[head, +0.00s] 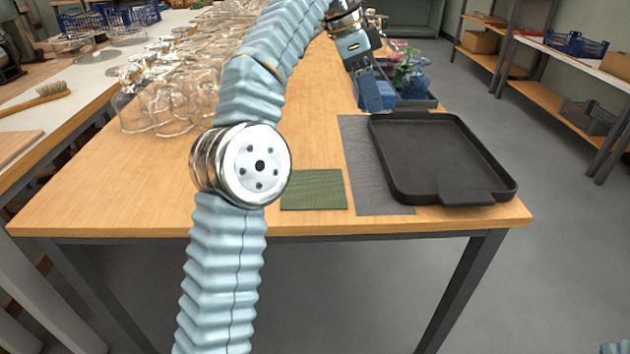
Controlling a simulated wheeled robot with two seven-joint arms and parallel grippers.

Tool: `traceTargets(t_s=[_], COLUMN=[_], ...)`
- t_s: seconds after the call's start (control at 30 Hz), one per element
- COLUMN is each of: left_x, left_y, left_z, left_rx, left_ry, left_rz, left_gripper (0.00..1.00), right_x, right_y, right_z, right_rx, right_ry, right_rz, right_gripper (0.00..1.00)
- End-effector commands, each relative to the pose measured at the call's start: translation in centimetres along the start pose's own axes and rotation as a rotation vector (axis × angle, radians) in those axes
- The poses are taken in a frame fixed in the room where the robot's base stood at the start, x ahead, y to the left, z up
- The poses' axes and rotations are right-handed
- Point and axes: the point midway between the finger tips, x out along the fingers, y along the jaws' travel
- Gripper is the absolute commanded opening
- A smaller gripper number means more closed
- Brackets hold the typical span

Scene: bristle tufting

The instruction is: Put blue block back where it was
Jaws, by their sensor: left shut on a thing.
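My left arm reaches up from the bottom and across the table. Its gripper (372,100) points down beside the near left part of a dark container (431,103). The gripper is shut on a blue block (389,95), which shows to either side of the finger. The finger hides the block's middle, and I cannot tell whether the block touches the container or the table.
A black tray (440,155) lies on a grey mat (365,170) at the table's front right. A green mat (314,190) lies left of it. Several clear glasses (170,105) crowd the left side. Red, green and blue items (412,75) sit in the dark container.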

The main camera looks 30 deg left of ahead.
Motion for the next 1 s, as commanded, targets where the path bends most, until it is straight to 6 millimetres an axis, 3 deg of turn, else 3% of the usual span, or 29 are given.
traceTargets(t_s=[0.2, 0.4, 0.6, 0.77, 1.0], left_x=[-3.3, -3.9, -3.2, -2.3, 0.2], left_y=[7.9, 15.0, 18.9, 18.1, 11.6], left_z=[3.0, 7.1, 9.7, 10.6, 11.9], left_rx=[0.012, 0.005, -0.004, -0.012, -0.013], left_ry=[0.001, 0.003, 0.004, 0.002, 0.0], left_rz=[-0.01, -0.011, -0.008, -0.005, -0.004], left_gripper=[0.42, 0.42, 0.42, 0.42, 0.42], right_x=[1.8, 2.8, 3.3, 3.2, 2.8], right_y=[0.8, 1.2, 1.4, 1.4, 1.2], right_z=[0.0, 0.0, 0.0, 0.0, 0.0], right_rx=[0.002, 0.004, 0.005, 0.005, 0.005], right_ry=[0.002, 0.003, 0.004, 0.004, 0.004], right_rz=[0.002, 0.003, 0.004, 0.004, 0.004], right_gripper=[1.0, 1.0, 1.0, 1.0, 1.0])
